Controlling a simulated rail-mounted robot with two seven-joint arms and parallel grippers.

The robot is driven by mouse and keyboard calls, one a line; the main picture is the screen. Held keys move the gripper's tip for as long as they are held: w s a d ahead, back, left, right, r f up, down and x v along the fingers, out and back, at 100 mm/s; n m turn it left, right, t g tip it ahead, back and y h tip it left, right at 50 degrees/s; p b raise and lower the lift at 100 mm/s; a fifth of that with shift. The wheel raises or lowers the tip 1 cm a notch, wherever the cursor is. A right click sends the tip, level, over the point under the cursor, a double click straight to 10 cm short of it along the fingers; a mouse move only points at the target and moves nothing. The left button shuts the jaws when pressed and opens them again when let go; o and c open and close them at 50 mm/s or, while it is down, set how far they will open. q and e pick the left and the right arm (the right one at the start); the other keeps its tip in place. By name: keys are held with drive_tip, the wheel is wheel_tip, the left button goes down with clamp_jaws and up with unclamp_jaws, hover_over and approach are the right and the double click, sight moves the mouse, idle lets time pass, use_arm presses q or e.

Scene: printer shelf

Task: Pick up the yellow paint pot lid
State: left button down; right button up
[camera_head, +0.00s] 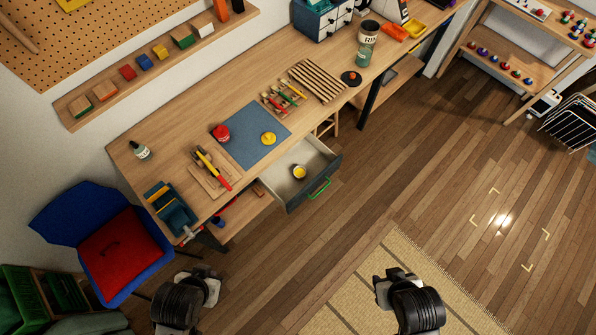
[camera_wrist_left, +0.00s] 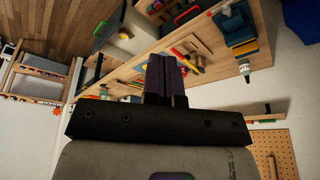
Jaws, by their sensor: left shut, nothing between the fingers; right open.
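The yellow paint pot lid (camera_head: 268,138), a small round yellow disc with a raised middle, lies on the blue-grey mat (camera_head: 258,117) on the workbench. A pot with yellow inside (camera_head: 299,172) stands in the open drawer (camera_head: 282,184) below it. My left gripper (camera_head: 208,279) is low in front of the bench, apart from the lid; its fingers (camera_wrist_left: 166,76) are together and empty in the left wrist view. My right gripper (camera_head: 385,279) is open over the woven rug, further from the lid.
A red pot (camera_head: 221,132) stands on the mat's left part. Brushes (camera_head: 213,170) lie on a wooden rest beside it, and a rack of tools (camera_head: 283,96) lies behind. The drawer with its green handle (camera_head: 320,188) juts out. A blue chair (camera_head: 78,213) with a red cushion stands left.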

use_arm(q)
drive_tip(key=c, duration=1.8)
unclamp_jaws()
drive_tip(key=shift+d, duration=0.1)
drive_tip(key=o, duration=0.4)
drive_tip(key=shift+d, duration=0.1)
drive_tip(key=o, duration=1.4)
drive_tip(key=shift+a, duration=0.2)
